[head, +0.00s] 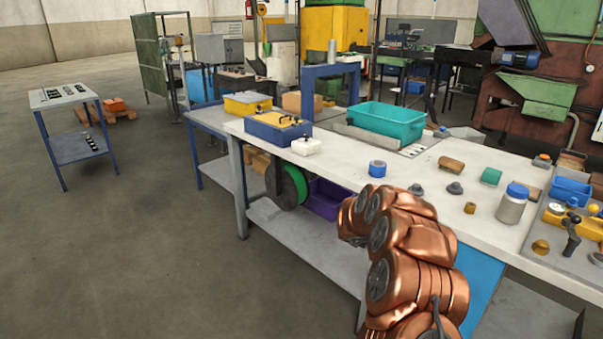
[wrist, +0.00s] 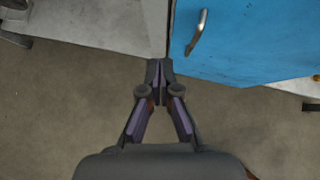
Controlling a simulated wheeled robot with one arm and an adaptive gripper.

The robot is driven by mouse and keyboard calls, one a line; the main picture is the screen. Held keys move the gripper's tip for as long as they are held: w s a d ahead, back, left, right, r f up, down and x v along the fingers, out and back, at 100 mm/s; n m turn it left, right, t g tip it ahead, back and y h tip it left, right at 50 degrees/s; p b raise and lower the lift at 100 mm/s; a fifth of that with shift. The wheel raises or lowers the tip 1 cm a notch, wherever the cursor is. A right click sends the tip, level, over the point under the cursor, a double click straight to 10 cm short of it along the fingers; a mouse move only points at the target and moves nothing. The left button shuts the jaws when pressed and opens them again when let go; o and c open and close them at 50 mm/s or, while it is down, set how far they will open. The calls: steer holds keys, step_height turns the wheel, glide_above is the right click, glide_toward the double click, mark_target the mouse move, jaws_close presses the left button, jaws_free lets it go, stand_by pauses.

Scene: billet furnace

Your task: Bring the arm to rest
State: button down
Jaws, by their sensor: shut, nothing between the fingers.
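In the head view my copper-coloured arm rises at the lower right, folded in front of the workbench (head: 340,168). My gripper is hidden in that view. In the wrist view my gripper (wrist: 160,68) is shut and empty, with its fingertips together. It points at the seam between a blue cabinet front (wrist: 245,40) with a metal handle and a grey surface to its left. Concrete floor shows below the fingers. I cannot tell whether the fingertips touch the cabinet.
On the bench stand a teal bin (head: 385,122), a blue box (head: 278,128), a blue tape roll (head: 377,168) and a jar with a blue lid (head: 513,203). A small side table (head: 62,95) stands at the far left.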

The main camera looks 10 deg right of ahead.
steer(key=w+a+r+n+t+y+p, duration=0.15)
steer(key=a+r+n+t+y, duration=0.35)
steer(key=a+r+n, duration=0.9)
steer(key=s+a+r+n+g+y+p, duration=0.1)
steer(key=s+a+r+n+g+y, duration=0.15)
steer(key=s+a+r+n, duration=0.45)
steer(key=s+a+r+n+g+y, duration=0.1)
steer(key=s+a+r+n+y, duration=0.3)
steer(key=a, duration=0.5)
steer(key=s+a+n+g+p, duration=0.2)
steer(key=s+n+g, duration=0.55)
steer(key=s, duration=1.25)
steer(key=s+d+f+n+g+h, duration=0.1)
steer(key=s+d+n, duration=0.3)
steer(key=s, duration=0.5)
steer(key=s+d+f+n+g+h+p, duration=0.1)
steer(key=s+d+n, duration=0.3)
steer(key=s, duration=0.5)
steer(key=s+d+f+n+g+h, duration=0.1)
steer(key=s+d+n+h, duration=0.2)
steer(key=s, duration=0.6)
steer(key=shift+s+d+n, duration=0.3)
steer(key=shift+d+n, duration=0.15)
steer(key=shift+d, duration=0.35)
steer(key=shift+f, duration=0.1)
